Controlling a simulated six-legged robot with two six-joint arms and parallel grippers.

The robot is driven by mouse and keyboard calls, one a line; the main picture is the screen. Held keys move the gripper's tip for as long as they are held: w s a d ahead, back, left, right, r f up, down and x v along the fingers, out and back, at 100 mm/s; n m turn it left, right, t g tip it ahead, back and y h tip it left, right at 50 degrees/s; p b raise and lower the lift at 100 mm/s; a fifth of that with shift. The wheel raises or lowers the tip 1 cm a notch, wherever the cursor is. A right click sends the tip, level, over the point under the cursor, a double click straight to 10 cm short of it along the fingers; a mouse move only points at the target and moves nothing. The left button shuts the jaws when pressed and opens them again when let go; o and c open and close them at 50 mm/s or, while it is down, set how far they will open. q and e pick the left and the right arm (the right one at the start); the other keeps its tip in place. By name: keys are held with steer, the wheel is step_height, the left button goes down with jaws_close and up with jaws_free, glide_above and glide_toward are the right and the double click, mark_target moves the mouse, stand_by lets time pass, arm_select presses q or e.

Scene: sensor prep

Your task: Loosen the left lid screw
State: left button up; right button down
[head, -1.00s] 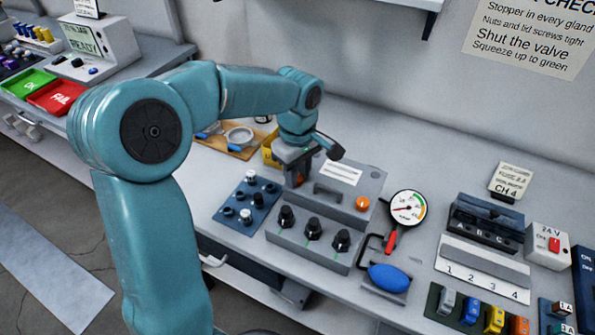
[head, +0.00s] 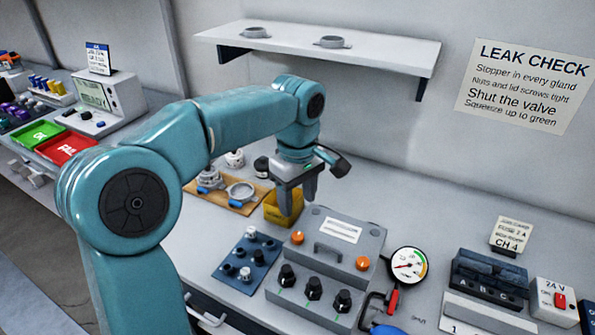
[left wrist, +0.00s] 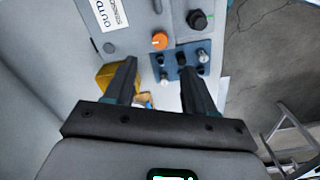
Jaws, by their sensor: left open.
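The left lid screw (head: 297,237) is an orange knob at the left end of the grey box's lid (head: 350,232). It also shows in the left wrist view (left wrist: 160,41), beyond my fingertips. A second orange lid screw (head: 362,263) is at the lid's right side. My left gripper (head: 299,205) is open and empty, raised above and behind the left screw, clear of it. In the left wrist view its two fingers (left wrist: 158,68) stand apart with nothing between them. My right gripper is in neither view.
Black gland knobs (head: 314,289) line the box's front. A blue plate with small fittings (head: 246,257) lies left of the box. A yellow bin (head: 270,208) stands close behind my gripper. A gauge (head: 408,265) and red-handled valve (head: 392,300) are at the right. A shelf (head: 390,52) hangs above.

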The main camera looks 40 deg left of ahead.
arm_select(q)
step_height(320, 180, up, 6)
steer(key=shift+p, duration=0.45)
